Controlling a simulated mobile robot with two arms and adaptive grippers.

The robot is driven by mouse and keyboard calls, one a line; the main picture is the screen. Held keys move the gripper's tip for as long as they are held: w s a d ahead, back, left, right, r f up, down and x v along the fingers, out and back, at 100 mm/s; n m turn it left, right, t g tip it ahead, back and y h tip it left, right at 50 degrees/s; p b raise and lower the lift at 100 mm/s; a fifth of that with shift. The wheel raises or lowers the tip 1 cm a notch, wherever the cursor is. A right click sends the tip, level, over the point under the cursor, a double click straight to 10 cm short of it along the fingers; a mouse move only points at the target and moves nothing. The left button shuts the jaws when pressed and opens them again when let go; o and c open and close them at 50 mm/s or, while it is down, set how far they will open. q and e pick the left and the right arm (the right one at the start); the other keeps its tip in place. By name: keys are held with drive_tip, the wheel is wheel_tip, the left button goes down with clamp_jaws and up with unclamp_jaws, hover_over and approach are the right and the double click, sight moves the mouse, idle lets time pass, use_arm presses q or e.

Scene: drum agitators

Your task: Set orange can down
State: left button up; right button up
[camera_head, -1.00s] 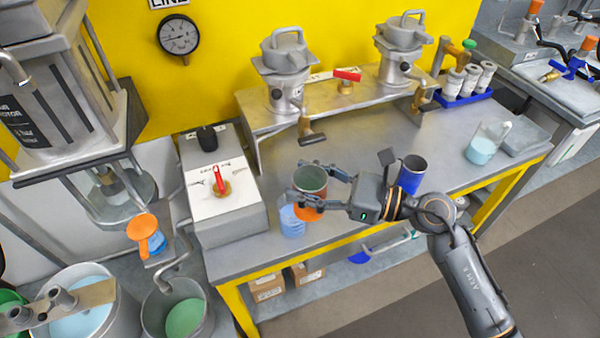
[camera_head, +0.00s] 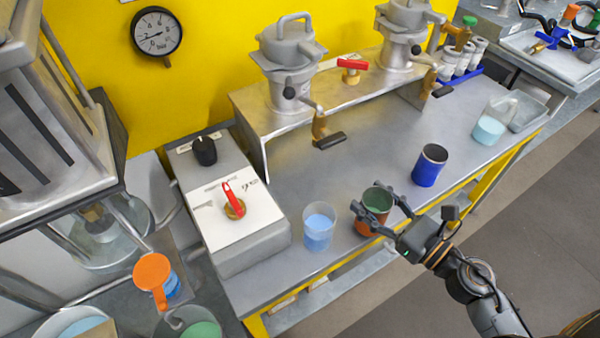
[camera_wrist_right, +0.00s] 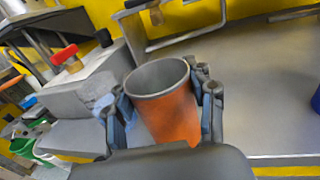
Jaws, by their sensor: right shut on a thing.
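My right gripper (camera_head: 374,203) is shut around an orange can (camera_head: 366,229), with one finger on each side. The can is upright, open at the top, with a grey-green inside. It is at the front of the steel table (camera_head: 330,180), between a clear beaker of blue liquid and a blue can. I cannot tell whether its base touches the table. The right wrist view also shows the orange can (camera_wrist_right: 172,112) between the fingers, a little tilted in the picture. My left gripper is not in view.
The clear beaker (camera_head: 319,232) stands just left of the can. The blue can (camera_head: 429,166) stands to the right and behind. A grey control box (camera_head: 243,240) with a red knob is at the left. The middle of the table is clear.

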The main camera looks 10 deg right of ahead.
drive_tip(key=shift+w, duration=0.35)
drive_tip(key=p+x, duration=0.4)
drive_tip(key=x, duration=0.8)
drive_tip(key=shift+w+p, duration=0.15)
drive_tip(key=shift+p, duration=0.15)
drive_tip(key=shift+x, duration=0.8)
drive_tip(key=w, duration=0.1)
drive_tip(key=w+a+f, duration=0.1)
drive_tip(key=shift+w+a, duration=0.3)
drive_tip(key=shift+w, duration=0.05)
drive_tip(key=shift+f, duration=0.4)
drive_tip(key=shift+f, duration=0.1)
